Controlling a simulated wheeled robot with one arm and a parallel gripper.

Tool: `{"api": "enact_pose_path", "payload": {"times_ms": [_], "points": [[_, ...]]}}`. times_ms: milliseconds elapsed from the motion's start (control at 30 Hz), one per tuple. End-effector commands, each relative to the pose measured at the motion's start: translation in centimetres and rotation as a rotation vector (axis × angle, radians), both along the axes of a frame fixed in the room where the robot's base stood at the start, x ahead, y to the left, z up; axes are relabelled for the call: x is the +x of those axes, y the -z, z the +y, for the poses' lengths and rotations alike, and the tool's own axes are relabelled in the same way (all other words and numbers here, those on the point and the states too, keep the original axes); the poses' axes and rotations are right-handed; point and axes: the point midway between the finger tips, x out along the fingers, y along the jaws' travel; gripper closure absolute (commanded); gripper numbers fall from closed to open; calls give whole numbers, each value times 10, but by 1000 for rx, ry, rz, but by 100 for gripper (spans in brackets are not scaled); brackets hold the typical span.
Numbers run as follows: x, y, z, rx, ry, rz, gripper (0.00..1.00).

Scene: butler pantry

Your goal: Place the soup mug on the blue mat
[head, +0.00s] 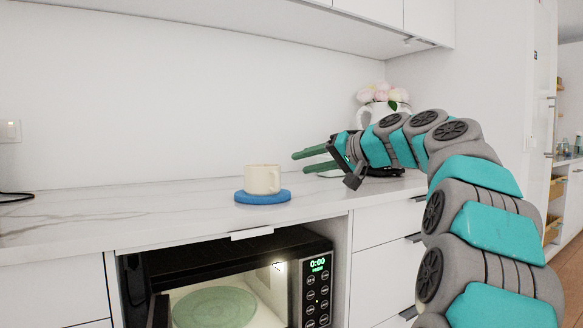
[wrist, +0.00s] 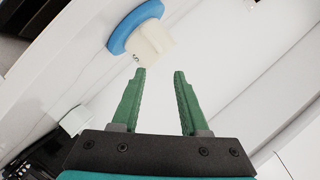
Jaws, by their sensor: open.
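The cream soup mug (head: 262,179) stands upright on the round blue mat (head: 250,198) on the counter. In the wrist view the mug (wrist: 148,40) shows beyond my fingertips, with the blue mat (wrist: 128,28) under it. My gripper (head: 299,161) is to the right of the mug, apart from it. In the wrist view my gripper (wrist: 160,72) has its two green fingers spread, with nothing between them.
A white marble counter (head: 130,210) runs along the wall, clear left of the mat. Below it, a microwave (head: 312,290) stands open with a green turntable (head: 215,308) inside. A white pitcher with flowers (head: 375,112) stands behind my arm. Cabinets (head: 300,30) hang above.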

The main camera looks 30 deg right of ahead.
Motion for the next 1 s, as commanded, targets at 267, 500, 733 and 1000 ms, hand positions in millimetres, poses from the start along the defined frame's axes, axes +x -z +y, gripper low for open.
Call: {"api": "enact_pose_path", "payload": {"times_ms": [267, 500, 733, 1000], "points": [[-24, -5, -8, 2, -2, 2, 56], [-26, -6, -9, 2, -2, 3, 56], [-26, -6, -9, 1, -1, 2, 56], [-24, -2, -3, 1, -9, 15, 56]]}}
